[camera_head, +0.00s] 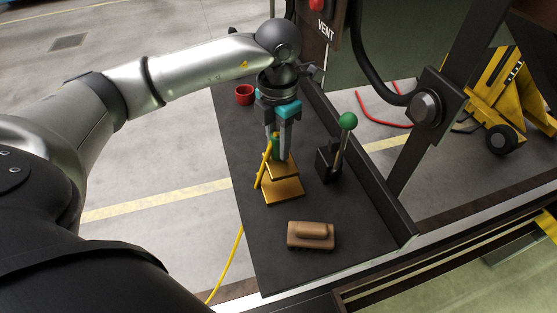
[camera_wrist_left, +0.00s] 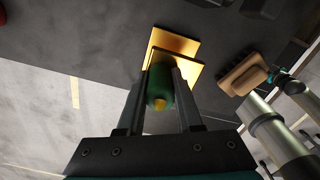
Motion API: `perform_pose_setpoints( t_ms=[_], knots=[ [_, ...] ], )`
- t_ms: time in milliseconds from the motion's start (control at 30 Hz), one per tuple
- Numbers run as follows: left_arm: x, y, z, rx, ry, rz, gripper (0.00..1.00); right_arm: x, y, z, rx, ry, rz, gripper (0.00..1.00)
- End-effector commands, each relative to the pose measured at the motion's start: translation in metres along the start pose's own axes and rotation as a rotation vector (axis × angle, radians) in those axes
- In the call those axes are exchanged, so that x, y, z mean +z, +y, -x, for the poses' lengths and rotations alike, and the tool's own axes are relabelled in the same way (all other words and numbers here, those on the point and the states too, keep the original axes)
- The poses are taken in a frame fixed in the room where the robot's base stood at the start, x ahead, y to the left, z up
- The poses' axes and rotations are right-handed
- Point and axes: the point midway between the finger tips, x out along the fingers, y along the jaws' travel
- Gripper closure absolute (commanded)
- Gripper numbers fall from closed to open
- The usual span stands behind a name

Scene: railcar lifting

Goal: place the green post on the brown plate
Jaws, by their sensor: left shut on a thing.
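My left gripper (camera_head: 279,153) points down over the worktop and is shut on the green post (camera_head: 275,146). The post is upright and shows between the fingers in the left wrist view (camera_wrist_left: 158,86), with a yellow tip. Below it are two overlapping gold-brown plates, an upper one (camera_head: 285,172) and a lower brown plate (camera_head: 283,193). I cannot tell whether the upper plate belongs to the post, or whether it touches the lower one. Part of my right gripper (camera_wrist_left: 283,78) seems to show at the right of the left wrist view; its fingers are not clear.
A yellow bar (camera_head: 263,166) leans beside the plates. A black lever box (camera_head: 328,160) with a green knob stands to the right. A brown block (camera_head: 311,236) lies in front and a red mug (camera_head: 245,95) behind. The dark worktop (camera_head: 365,222) has a raised right edge.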

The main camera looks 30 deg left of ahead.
Motion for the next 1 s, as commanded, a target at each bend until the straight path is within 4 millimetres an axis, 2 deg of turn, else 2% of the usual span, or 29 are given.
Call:
perform_pose_setpoints(
  t_ms=[233,467,867,900,1000],
  knots=[
    [0.0,-0.001,-0.024,-0.002,0.001,-0.001,1.0,0.0,0.005,0.002,0.006,0.0,0.003,0.5],
    [0.0,0.0,-0.056,-0.001,0.001,0.0,1.0,0.0,0.006,0.003,0.007,0.0,0.003,0.5],
    [0.001,0.0,-0.062,0.0,-0.002,-0.001,1.0,0.0,0.006,0.0,0.008,0.0,0.002,0.5],
    [0.0,0.0,-0.063,0.0,-0.001,-0.001,0.65,0.0,0.006,-0.001,0.008,0.0,0.001,0.5],
    [0.0,0.0,-0.062,0.0,-0.001,-0.001,0.53,0.0,0.006,0.001,0.008,0.0,0.001,0.5]
  ],
)
